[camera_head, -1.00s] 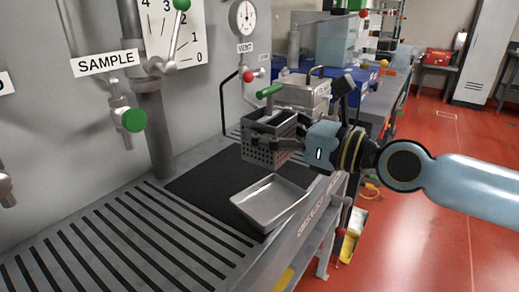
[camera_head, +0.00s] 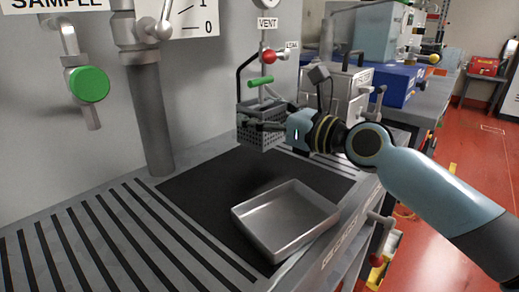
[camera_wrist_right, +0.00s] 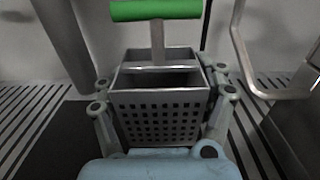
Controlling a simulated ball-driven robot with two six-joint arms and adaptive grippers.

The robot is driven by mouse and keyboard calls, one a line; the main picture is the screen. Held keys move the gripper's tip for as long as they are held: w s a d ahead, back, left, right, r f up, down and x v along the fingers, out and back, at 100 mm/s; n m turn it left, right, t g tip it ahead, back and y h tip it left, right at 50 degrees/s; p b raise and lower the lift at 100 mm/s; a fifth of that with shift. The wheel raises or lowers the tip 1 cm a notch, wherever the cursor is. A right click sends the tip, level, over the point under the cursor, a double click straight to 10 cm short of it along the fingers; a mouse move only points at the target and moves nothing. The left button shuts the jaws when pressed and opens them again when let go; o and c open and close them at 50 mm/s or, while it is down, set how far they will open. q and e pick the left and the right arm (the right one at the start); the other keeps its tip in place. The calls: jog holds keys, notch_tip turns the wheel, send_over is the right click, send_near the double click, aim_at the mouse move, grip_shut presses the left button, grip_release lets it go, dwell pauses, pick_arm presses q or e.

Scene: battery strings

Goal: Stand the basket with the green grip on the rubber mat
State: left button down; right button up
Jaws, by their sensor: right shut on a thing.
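The grey perforated basket (camera_head: 251,134) with the green grip (camera_head: 261,81) is upright in my right gripper (camera_head: 268,124). In the right wrist view the basket (camera_wrist_right: 160,112) sits between both fingers, which press on its sides, and its green grip (camera_wrist_right: 156,10) stands above it. The black rubber mat (camera_head: 212,190) lies on the slatted bench. The basket is over the far part of the mat; I cannot tell whether its base touches it. My left gripper is not in view.
A shallow metal tray (camera_head: 286,217) lies on the near right part of the mat. A grey pipe (camera_head: 150,120) rises at the back left, near the green sample valve knob (camera_head: 89,84). A metal box (camera_head: 345,92) stands right of the basket. The mat's left part is clear.

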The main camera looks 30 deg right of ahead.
aim_at(259, 135)
jog(key=shift+w+a+f, duration=0.1)
jog(key=shift+w+f, duration=0.05)
jog(key=shift+w, duration=0.05)
jog(key=shift+f+b, duration=0.4)
notch_tip(259, 135, down, 3)
jog(key=b, duration=0.2)
jog(key=shift+f+b, duration=0.2)
jog(key=shift+b, duration=0.1)
jog(key=shift+r, duration=0.25)
jog(key=shift+f, duration=0.2)
jog(key=o, duration=1.5)
jog(key=shift+o, duration=0.2)
